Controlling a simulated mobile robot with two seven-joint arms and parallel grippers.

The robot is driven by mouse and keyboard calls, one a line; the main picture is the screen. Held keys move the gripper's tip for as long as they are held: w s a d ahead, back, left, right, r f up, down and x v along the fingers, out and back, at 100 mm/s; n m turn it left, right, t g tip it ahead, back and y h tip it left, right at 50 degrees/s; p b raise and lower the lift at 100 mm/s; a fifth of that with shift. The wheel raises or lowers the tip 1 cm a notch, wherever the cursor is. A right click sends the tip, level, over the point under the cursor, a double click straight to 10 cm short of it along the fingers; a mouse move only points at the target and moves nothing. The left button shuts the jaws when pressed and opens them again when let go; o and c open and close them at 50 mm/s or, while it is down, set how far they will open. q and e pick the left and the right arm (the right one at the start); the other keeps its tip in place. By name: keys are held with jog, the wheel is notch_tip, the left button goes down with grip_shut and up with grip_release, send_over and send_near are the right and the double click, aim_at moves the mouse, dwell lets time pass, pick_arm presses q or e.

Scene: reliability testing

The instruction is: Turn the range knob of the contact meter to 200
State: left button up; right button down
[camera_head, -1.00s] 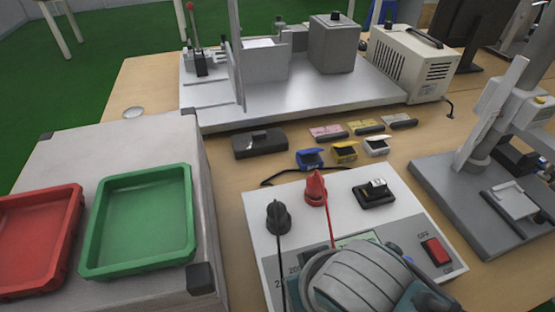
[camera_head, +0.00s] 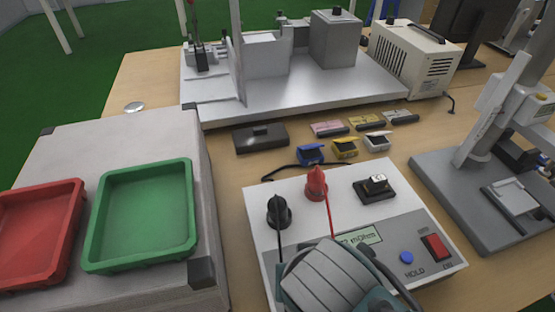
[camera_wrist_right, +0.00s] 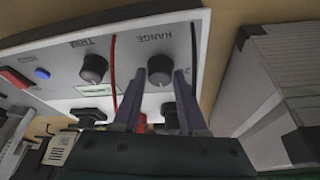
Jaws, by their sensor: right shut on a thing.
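The contact meter (camera_head: 345,205) is a white box with a grey front panel, a small green display (camera_head: 358,238) reading in mOhm, and a blue HOLD button (camera_head: 406,257). In the right wrist view the panel is upside down. The dark RANGE knob (camera_wrist_right: 160,80) shows there between the fingers of my right gripper (camera_wrist_right: 160,74), which is shut on it. The knob's pointer direction cannot be read. The TRIM knob (camera_wrist_right: 94,68) sits beside it, clear of the fingers. My left gripper is not in view.
A black plug (camera_head: 279,212) and a red plug (camera_head: 316,183) with leads stand on the meter; the leads run down its front. A red power switch (camera_head: 435,247) is at the panel's right. Green (camera_head: 187,215) and red trays lie left. A grey stand (camera_head: 440,200) is right.

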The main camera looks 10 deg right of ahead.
jog(key=shift+c, duration=2.2)
grip_release()
jog(key=p+v, duration=0.4)
jog(key=v, duration=0.5)
jog(key=shift+s+r, duration=0.25)
jog(key=shift+r, duration=0.1)
